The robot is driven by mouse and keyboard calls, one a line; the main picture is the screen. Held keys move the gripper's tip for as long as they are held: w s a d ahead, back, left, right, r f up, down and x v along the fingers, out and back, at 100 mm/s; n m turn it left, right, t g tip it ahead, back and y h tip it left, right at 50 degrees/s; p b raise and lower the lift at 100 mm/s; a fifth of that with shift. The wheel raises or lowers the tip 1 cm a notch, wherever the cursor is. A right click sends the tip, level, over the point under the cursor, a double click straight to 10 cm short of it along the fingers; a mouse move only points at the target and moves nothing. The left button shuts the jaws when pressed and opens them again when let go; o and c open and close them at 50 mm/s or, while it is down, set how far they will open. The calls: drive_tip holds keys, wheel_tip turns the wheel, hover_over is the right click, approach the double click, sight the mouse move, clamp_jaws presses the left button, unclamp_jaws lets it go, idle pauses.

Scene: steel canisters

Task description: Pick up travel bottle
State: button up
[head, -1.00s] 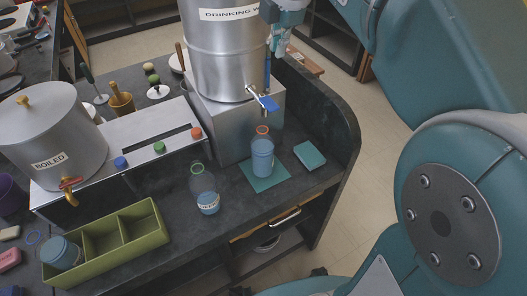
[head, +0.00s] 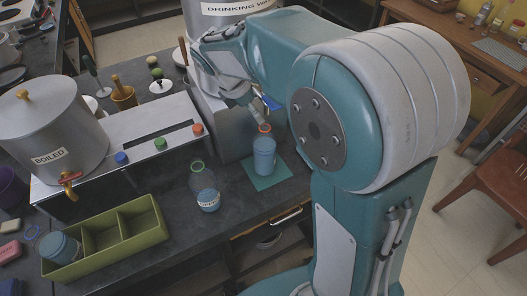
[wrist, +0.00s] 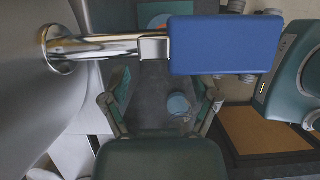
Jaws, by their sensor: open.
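Several bottles are in the head view, and I cannot tell which is the travel bottle. A blue bottle with an orange ring (head: 264,157) stands upright on a teal mat (head: 267,182). A clear bottle with a green ring, blue lower part and label (head: 206,193) stands to its left. Another blue bottle (head: 60,248) is in the left compartment of a green tray (head: 106,262). My gripper (head: 257,108) is above the orange-ringed bottle, close to the tap. In the wrist view my open gripper (wrist: 160,103) has nothing held; a round bluish bottle (wrist: 178,104) shows beyond the fingers.
The drinking-water tank's tap has a blue handle (wrist: 225,45), which crosses the wrist view close to the camera. A boiled-water pot (head: 50,132) stands on a stand with coloured knobs at left. The counter front, around the clear bottle, has free room.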

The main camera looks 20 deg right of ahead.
sight(265, 148)
drive_tip(key=x, duration=0.5)
drive_tip(key=shift+s+d+r, duration=0.1)
drive_tip(key=shift+s, duration=0.15)
clamp_jaws()
